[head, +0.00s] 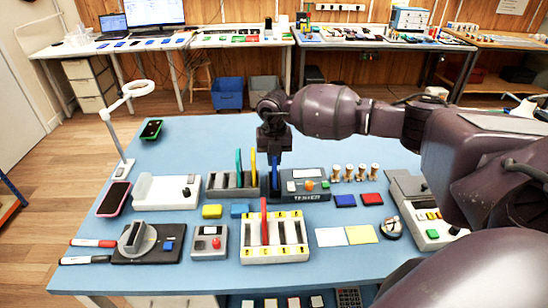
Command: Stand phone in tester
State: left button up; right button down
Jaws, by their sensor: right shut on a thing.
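The tester (312,196), a dark box with a small screen, an orange knob and a label, stands in the middle of the blue table. My right gripper (275,154) points down above its left end and is shut on a blue phone (275,174). The phone is upright, with its lower part at the tester's left end; I cannot tell whether it is fully seated in the slot. My left gripper is not in view.
A grey rack (219,190) left of the tester holds an upright teal phone (238,168) and yellow phone (253,166). A slotted white tray (285,252) in front holds a red phone (264,222). A pink-edged phone (113,199) lies left.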

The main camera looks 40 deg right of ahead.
jog(key=shift+f, duration=0.5)
dwell(0.4)
jog(key=c, duration=1.1)
grip_release()
jog(key=shift+o, duration=0.5)
jog(key=shift+o, duration=1.1)
jog(key=shift+r, duration=0.2)
jog(key=shift+r+p, duration=0.4)
jog(key=shift+r, duration=0.2)
